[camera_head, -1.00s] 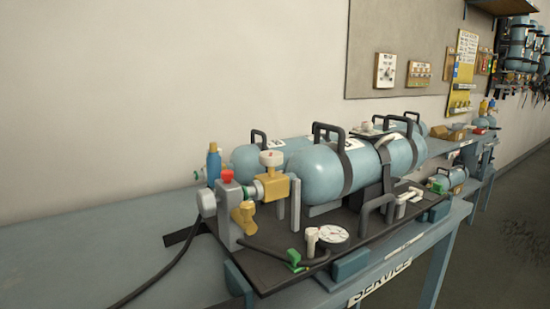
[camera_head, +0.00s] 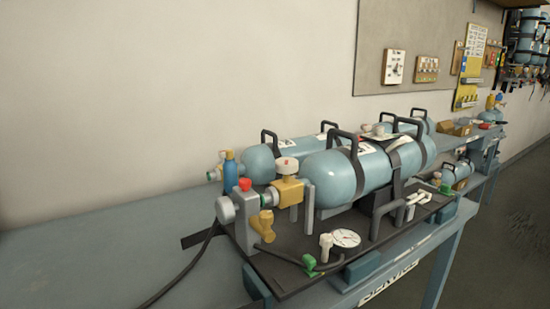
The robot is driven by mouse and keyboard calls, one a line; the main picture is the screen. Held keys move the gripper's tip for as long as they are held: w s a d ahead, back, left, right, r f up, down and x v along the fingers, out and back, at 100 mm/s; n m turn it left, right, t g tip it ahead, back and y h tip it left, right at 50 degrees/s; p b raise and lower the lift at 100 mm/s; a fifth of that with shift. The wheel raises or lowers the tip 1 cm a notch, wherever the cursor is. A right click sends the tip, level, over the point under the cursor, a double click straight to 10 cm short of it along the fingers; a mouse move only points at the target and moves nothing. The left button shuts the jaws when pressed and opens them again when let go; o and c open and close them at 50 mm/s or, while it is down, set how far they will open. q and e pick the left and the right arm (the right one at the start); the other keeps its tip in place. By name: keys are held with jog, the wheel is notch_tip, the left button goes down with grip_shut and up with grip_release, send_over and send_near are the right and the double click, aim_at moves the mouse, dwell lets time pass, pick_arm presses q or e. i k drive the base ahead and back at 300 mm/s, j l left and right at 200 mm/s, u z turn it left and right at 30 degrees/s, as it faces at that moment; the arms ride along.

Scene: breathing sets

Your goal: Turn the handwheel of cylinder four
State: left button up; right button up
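Two large light-blue cylinders lie on the bench. The front cylinder (camera_head: 335,178) rests on a dark board with a black strap and handle. The rear cylinder (camera_head: 257,160) lies behind it, partly hidden. A brass valve (camera_head: 289,190) with a pale round handwheel (camera_head: 287,166) on top sits at the near end of the front cylinder. A grey block with a red knob (camera_head: 245,184) joins it on the left. I cannot make out which cylinder is number four. Neither of my grippers is in view.
A white-faced gauge (camera_head: 346,238) and green-based fittings sit at the board's front. A blue bottle (camera_head: 230,172) stands behind the grey block. A black hose (camera_head: 190,262) runs over the bench. The blue-grey bench top (camera_head: 100,255) is clear on the left. Floor shows at right.

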aim_at(286, 166)
jog(key=j+u, duration=0.1)
jog(key=j, duration=1.4)
